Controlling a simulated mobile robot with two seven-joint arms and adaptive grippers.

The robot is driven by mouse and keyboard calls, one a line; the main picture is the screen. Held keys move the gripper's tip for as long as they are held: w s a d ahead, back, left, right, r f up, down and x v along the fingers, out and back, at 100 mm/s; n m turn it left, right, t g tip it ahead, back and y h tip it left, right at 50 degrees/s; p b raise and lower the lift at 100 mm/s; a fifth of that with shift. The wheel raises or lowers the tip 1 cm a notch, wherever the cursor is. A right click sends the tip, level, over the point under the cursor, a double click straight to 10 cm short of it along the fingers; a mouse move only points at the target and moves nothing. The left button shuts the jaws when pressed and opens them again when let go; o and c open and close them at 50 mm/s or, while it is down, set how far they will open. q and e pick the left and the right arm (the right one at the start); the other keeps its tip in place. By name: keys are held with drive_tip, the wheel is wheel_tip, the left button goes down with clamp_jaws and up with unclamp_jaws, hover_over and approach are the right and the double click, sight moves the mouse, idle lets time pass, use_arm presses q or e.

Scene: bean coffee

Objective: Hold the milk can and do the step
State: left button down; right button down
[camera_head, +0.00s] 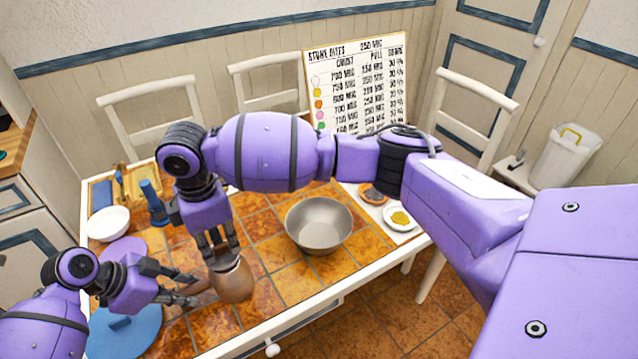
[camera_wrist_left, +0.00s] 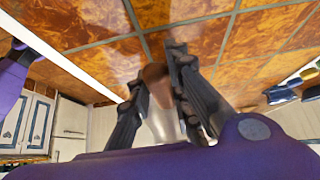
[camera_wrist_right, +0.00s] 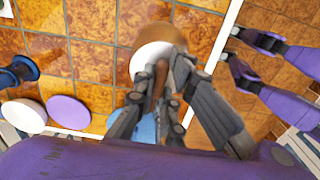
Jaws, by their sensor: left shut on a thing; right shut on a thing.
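The milk can (camera_head: 236,283) is a rounded, shiny vessel reflecting the brown tiles, near the table's front edge. My right gripper (camera_head: 220,255) reaches down and is shut on it. In the right wrist view its fingers (camera_wrist_right: 168,80) close on a brown handle-like part below the can's round white opening (camera_wrist_right: 150,58). My left gripper (camera_head: 190,290) comes in from the left, close beside the can. In the left wrist view its fingers (camera_wrist_left: 160,88) are shut on a brown-ended thing (camera_wrist_left: 156,72) with a pale body; whether this belongs to the can, I cannot tell.
A metal bowl (camera_head: 319,226) stands to the right of the can. A blue disc (camera_head: 125,333), a purple disc (camera_head: 122,250), a white bowl (camera_head: 108,223) and a blue tool (camera_head: 152,201) are at the left. Small plates (camera_head: 388,235) lie at the right. Bare tiles lie between can and metal bowl.

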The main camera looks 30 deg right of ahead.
sight(218, 245)
drive_tip(key=shift+w+r, duration=0.1)
drive_tip(key=shift+r, duration=2.4)
use_arm(q)
drive_tip(key=c, duration=1.5)
unclamp_jaws()
drive_tip(key=shift+c, duration=0.2)
use_arm(e)
drive_tip(key=shift+f, duration=0.1)
use_arm(q)
drive_tip(key=v, duration=1.2)
drive_tip(key=shift+a, duration=0.15)
use_arm(e)
drive_tip(key=shift+a, duration=0.1)
